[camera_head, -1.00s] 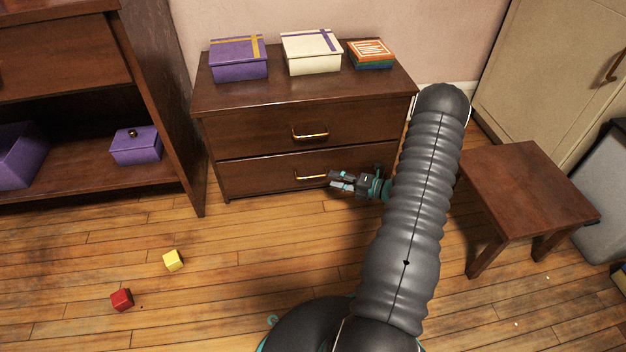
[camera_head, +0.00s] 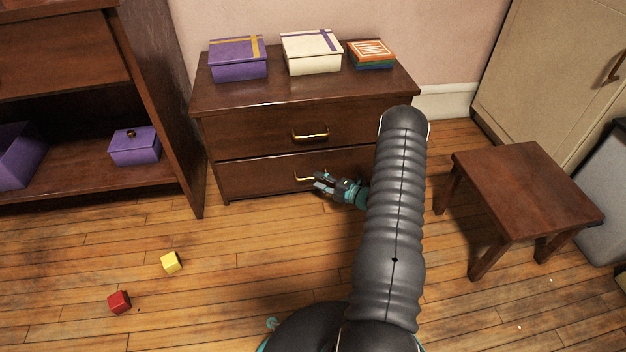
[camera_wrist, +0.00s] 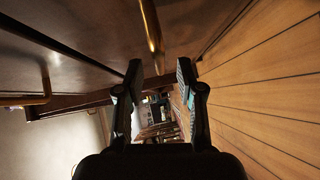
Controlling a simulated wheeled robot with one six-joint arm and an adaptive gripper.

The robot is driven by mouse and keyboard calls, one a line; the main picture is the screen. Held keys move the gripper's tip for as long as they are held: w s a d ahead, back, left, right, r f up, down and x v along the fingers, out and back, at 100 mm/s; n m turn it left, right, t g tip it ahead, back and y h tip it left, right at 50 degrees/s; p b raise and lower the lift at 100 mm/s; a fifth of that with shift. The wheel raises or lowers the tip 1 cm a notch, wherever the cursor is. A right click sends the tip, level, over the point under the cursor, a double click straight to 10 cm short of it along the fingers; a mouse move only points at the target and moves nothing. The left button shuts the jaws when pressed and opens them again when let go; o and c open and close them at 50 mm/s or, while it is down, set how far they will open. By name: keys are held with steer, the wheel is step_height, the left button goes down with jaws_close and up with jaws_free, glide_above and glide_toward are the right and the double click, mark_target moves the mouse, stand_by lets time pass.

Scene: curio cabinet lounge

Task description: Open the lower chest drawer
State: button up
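The brown chest (camera_head: 205,105) has two drawers, both looking shut. The lower drawer (camera_head: 245,178) has a gold bar handle (camera_head: 304,178), its right part hidden behind my gripper. My gripper (camera_head: 320,182) is at the right part of this handle, in front of the drawer face, with its fingers apart. In the wrist view, the gripper (camera_wrist: 160,78) is open, and the lower handle (camera_wrist: 152,30) runs down from the top edge towards the gap between the fingertips. I cannot tell whether a finger touches it. The upper drawer's handle (camera_head: 311,134) also shows at left in the wrist view (camera_wrist: 25,99).
A stool (camera_head: 525,185) stands at right, a shelf unit (camera_head: 170,130) at left. A yellow cube (camera_head: 171,262) and a red cube (camera_head: 119,302) lie on the floor.

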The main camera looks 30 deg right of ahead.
mark_target(313, 178)
steer(key=shift+x, duration=1.6)
jaws_close()
